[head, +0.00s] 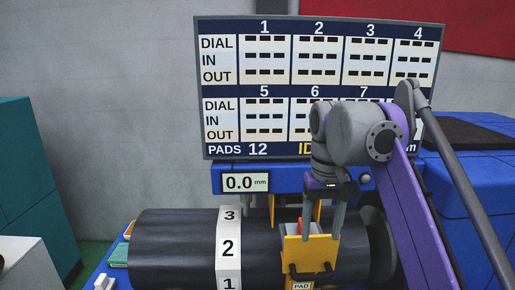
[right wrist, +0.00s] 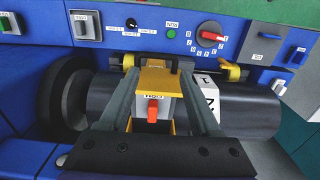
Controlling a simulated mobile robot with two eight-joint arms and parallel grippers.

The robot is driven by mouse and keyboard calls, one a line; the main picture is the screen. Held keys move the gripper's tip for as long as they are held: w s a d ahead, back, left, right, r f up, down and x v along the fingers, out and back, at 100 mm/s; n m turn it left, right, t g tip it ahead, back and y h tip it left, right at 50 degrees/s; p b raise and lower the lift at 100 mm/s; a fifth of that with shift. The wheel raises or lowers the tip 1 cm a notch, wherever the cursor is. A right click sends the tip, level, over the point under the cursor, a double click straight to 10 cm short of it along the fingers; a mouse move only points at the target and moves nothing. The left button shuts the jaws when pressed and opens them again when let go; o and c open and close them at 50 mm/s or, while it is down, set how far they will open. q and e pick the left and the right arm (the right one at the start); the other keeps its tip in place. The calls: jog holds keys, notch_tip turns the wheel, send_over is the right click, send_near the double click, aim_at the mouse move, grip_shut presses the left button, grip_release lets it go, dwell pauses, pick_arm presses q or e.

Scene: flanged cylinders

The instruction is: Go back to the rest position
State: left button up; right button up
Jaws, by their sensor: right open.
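My right gripper (head: 320,232) comes down from the right side in the head view, in front of a blue machine. Its two fingers stand apart on either side of a yellow pad holder (head: 296,252) at the black cylinder (head: 175,245). The right wrist view shows the open fingers (right wrist: 159,78) around the same yellow holder (right wrist: 157,73), which has a grey block with a red knob (right wrist: 153,109). I cannot tell whether the fingers touch it. The cylinder carries a white numbered band (head: 228,248) showing 2 at the front. My left gripper is out of view.
A large display board (head: 222,90) stands behind, with a small screen reading 0.0 mm (head: 245,183) below it. A blue control panel (right wrist: 240,40) with switches lies close beyond the holder. A teal cabinet (head: 30,170) stands left, with bare floor and wall between.

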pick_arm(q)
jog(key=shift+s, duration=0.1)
pick_arm(e)
jog(key=s+d+f+t, duration=0.1)
jog(key=s+f, duration=0.4)
jog(key=f, duration=0.5)
jog(key=s+d+f+t, duration=0.2)
jog(key=s+f, duration=0.4)
jog(key=f, duration=0.5)
jog(key=s+d+f+t, duration=0.1)
jog(key=s+f+t, duration=0.2)
jog(key=s+f, duration=0.3)
notch_tip(320, 180, down, 5)
jog(key=shift+s+d, duration=0.2)
jog(key=shift+d, duration=0.2)
